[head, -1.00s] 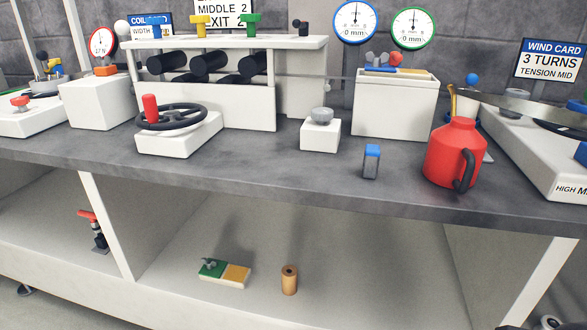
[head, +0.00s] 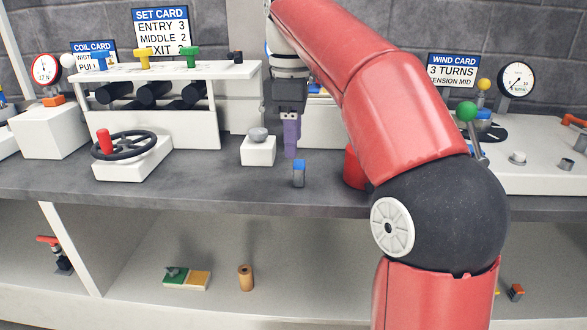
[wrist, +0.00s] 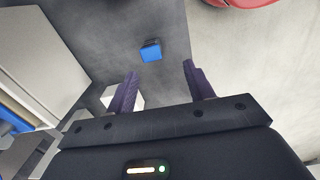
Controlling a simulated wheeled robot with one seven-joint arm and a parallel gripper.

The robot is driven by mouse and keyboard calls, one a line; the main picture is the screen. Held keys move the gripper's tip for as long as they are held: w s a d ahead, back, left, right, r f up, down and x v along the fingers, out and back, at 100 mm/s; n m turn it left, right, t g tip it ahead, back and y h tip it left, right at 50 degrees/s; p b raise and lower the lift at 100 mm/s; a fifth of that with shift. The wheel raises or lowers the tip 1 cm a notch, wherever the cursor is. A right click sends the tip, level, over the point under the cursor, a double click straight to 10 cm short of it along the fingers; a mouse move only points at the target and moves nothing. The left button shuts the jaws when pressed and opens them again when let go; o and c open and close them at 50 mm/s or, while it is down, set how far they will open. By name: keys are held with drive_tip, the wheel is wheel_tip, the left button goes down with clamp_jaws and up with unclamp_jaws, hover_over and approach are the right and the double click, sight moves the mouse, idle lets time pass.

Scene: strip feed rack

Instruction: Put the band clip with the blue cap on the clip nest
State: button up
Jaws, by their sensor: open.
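The band clip with the blue cap (head: 299,174) stands upright near the front edge of the grey bench. Its blue cap also shows in the wrist view (wrist: 151,50), beyond the fingertips and between their lines. My gripper (head: 290,150) points down above and slightly behind the clip, apart from it. In the wrist view my gripper (wrist: 160,70) has two purple fingers spread apart with nothing between them. I cannot tell for sure which thing is the clip nest. A small white block with a grey knob (head: 258,152) stands left of the clip.
A red jug (head: 354,168) stands right of the clip, mostly hidden by my arm. A white bin (head: 325,128) is behind. A handwheel (head: 131,145) stands left. A green and yellow block (head: 187,279) and a brown spool (head: 245,277) lie on the lower shelf.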

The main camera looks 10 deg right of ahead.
sight(299, 163)
drive_tip(key=shift+w+d+r, duration=0.15)
drive_tip(key=shift+w+d, duration=0.1)
drive_tip(key=shift+d, duration=0.05)
drive_tip(key=shift+d+f+n, duration=0.1)
drive_tip(key=shift+f+n, duration=0.15)
drive_tip(key=shift+n, duration=0.05)
wheel_tip(299, 163, down, 2)
drive_tip(key=f, duration=0.1)
drive_tip(key=f+b, duration=0.1)
drive_tip(key=f, duration=0.3)
drive_tip(key=shift+w+d, duration=0.2)
drive_tip(key=shift+d, duration=0.15)
drive_tip(key=shift+c, duration=0.3)
